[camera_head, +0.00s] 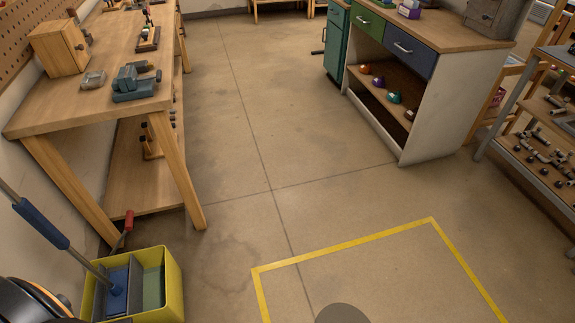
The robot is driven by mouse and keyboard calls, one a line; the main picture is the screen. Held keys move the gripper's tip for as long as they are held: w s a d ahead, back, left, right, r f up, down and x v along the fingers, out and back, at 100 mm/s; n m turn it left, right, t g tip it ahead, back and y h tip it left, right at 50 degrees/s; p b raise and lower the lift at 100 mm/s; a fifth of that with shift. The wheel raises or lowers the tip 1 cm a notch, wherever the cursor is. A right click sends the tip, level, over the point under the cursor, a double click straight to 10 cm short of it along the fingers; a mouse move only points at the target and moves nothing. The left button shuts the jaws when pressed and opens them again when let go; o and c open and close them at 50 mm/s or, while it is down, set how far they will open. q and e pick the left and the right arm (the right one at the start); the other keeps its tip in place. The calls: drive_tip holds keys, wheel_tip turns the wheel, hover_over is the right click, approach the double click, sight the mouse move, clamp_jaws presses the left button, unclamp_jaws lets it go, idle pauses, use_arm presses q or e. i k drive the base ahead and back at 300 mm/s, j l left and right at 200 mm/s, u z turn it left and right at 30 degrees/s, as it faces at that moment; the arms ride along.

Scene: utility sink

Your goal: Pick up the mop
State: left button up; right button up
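The mop (41,224) is at the lower left in the head view. It has a grey pole with a thick dark-blue grip and leans to the left, its upper end cut off by the left edge. Its lower end goes down to a blue piece inside a yellow-green bucket (171,288). The bucket stands on the floor and also has a green compartment. The mop's head cannot be made out clearly. Neither of my grippers shows in this view.
A wooden workbench (105,50) with a wooden box (58,48) and a blue-grey vise (135,83) stands behind the bucket. A drawer cabinet (437,122) and a shelf rack (540,150) stand right. Yellow tape (345,244) marks open floor at front.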

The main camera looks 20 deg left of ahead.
sight(117, 286)
drive_tip(key=u, duration=3.15)
drive_tip(key=l+u, duration=0.45)
drive_tip(key=k+l+u, duration=0.1)
drive_tip(key=l+u, duration=0.35)
drive_tip(key=k+l+u, duration=0.15)
drive_tip(key=l+u, duration=0.3)
drive_tip(key=j, duration=0.1)
